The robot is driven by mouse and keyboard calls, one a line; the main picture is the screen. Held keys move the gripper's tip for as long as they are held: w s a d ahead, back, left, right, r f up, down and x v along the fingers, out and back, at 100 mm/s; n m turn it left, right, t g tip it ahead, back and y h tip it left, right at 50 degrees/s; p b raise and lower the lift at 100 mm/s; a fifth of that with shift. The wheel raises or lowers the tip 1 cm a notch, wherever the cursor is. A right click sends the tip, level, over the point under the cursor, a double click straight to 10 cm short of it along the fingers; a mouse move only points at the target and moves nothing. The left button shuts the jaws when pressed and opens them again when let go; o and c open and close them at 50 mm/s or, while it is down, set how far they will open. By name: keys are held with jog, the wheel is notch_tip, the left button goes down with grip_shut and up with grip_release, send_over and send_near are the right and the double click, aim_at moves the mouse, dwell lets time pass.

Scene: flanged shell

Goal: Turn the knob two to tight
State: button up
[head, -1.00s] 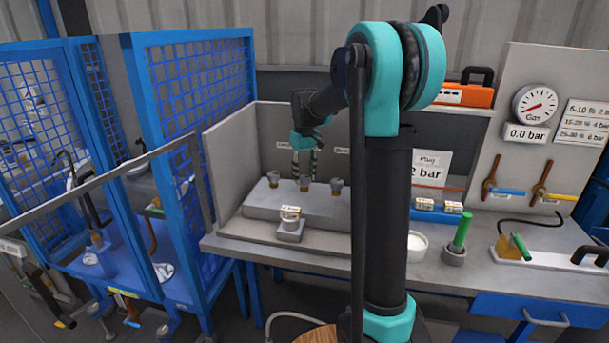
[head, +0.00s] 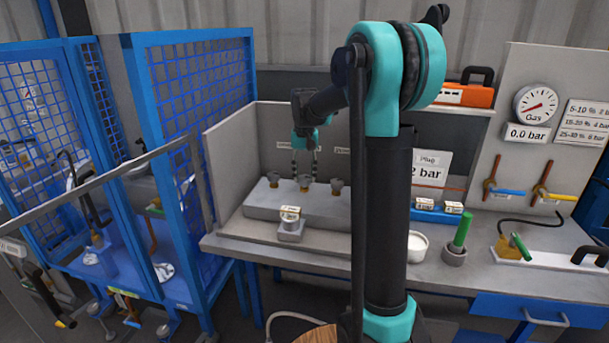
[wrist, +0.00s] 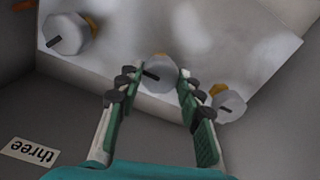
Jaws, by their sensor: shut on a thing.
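Three grey knobs with brass-coloured bases stand in a row on a grey block (head: 258,204) on the bench. The middle knob (head: 305,181) is below my gripper (head: 304,168) in the head view. In the wrist view the middle knob (wrist: 160,69) sits between the fingertips of my gripper (wrist: 155,80), which is shut on it. A dark pointer mark shows on its face. The other knobs (wrist: 68,34) (wrist: 229,104) stand free on either side. A label reading "three" (wrist: 33,152) shows in the wrist view. The label for the middle knob is not readable.
A small labelled grey part (head: 290,229) sits in front of the block. A grey back panel (head: 270,125) stands close behind the knobs. To the right are a white bowl (head: 417,246), a green-handled item (head: 461,234) and a gauge (head: 536,103) with a "0.0 bar" sign.

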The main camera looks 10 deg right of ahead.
aim_at(305, 177)
jog(key=o, duration=1.2)
jog(key=shift+c, duration=0.2)
notch_tip(305, 177, up, 12)
